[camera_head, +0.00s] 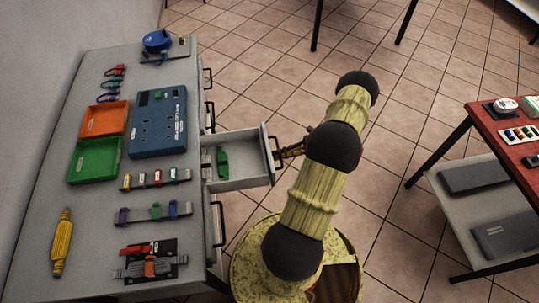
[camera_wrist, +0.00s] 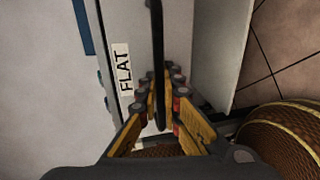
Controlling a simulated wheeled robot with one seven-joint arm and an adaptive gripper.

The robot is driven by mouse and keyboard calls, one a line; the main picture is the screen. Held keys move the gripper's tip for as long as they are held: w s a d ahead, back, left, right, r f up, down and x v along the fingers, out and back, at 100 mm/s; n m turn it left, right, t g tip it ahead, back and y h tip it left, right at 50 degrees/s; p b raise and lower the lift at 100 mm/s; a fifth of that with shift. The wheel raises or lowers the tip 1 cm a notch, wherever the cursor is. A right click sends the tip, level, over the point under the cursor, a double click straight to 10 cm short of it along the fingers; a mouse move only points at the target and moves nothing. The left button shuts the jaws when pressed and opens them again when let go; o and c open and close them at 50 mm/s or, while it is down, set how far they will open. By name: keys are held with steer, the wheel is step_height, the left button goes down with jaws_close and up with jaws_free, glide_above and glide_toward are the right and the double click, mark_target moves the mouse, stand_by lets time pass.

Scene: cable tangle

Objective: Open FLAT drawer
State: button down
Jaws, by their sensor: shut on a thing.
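The FLAT drawer (camera_head: 247,158) stands pulled out from the grey cabinet in the head view, with a green item (camera_head: 222,160) lying inside it. The wrist view shows the white FLAT label (camera_wrist: 124,70) on the drawer front. The dark bar handle (camera_wrist: 157,50) runs between my gripper's fingers. My gripper (camera_wrist: 161,82) is shut on the handle, with fingers on both sides of it. In the head view my gripper (camera_head: 289,150) is at the outer face of the drawer front, small and partly hidden by my arm.
The grey cabinet top (camera_head: 95,210) holds an orange tray (camera_head: 105,119), a green tray (camera_head: 95,160), a blue panel (camera_head: 158,122) and several coloured cables. Other drawer handles (camera_head: 218,224) line the cabinet's side. A red-topped table (camera_head: 490,118) stands at right.

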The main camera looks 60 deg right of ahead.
steer(key=shift+s+d, duration=0.25)
steer(key=c, duration=2)
jaws_free()
steer(key=shift+o, duration=0.2)
steer(key=v, duration=1.2)
steer(key=shift+f, duration=0.1)
